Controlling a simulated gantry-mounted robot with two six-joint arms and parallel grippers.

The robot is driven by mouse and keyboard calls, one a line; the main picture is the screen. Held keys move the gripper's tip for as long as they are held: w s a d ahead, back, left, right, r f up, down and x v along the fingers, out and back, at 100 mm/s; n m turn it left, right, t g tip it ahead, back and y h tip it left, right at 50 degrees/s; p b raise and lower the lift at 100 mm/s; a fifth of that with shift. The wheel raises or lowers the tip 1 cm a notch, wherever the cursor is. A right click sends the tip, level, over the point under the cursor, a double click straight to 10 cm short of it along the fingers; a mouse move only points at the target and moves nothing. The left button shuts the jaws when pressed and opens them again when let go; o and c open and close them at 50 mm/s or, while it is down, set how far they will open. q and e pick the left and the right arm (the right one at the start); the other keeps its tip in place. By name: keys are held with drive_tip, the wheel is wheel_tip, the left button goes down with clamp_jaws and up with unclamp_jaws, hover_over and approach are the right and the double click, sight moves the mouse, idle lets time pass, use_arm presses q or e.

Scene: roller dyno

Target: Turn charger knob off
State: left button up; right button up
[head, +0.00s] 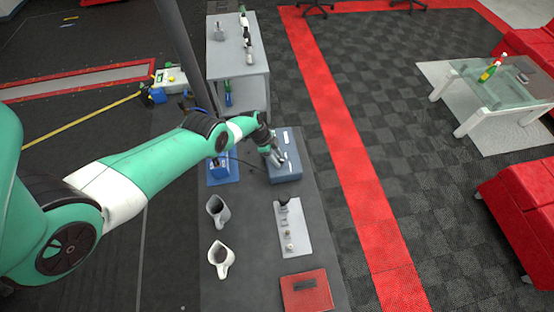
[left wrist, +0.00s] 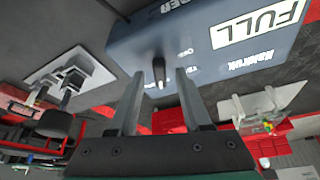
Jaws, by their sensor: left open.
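The charger (head: 287,176) is a blue-grey box on the dark bench, below my left gripper (head: 272,158) in the head view. In the left wrist view the charger (left wrist: 215,45) shows white lettering, including "FULL". Its small dark knob (left wrist: 158,70) sticks out from the face, with a light tip. My left gripper (left wrist: 160,82) is open, and the knob appears between its two fingertips in that view. I cannot tell whether the fingers touch it. The knob is hidden or too small to make out in the head view. My right gripper is not in view.
A blue item (head: 222,168) sits just left of the charger. A grey table (head: 238,60) stands behind.

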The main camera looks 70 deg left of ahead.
use_arm(q)
clamp_jaws()
drive_tip(key=shift+r, duration=0.1)
idle(0.3)
